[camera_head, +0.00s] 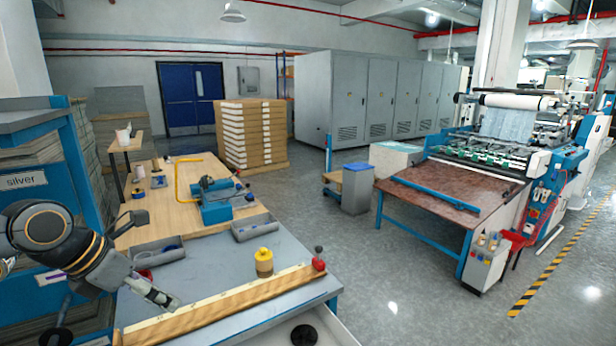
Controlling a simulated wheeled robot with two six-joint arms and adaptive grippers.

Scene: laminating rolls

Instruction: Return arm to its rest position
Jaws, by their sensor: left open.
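My left arm comes in from the left edge, over the near grey table. Its gripper (168,300) points down and to the right, just behind the long wooden bar, and is open. I see nothing held in it. The gap between its fingers is too small to make out, and I cannot tell whether the tips touch the table. My right gripper is not in view.
The grey table (215,268) bears a wooden bar (235,303) along its front, a yellow roll (264,263) and grey trays (255,228). A blue tool (216,207) stands on the wooden table behind. A shelf rack (75,150) stands close at left. Open floor lies right.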

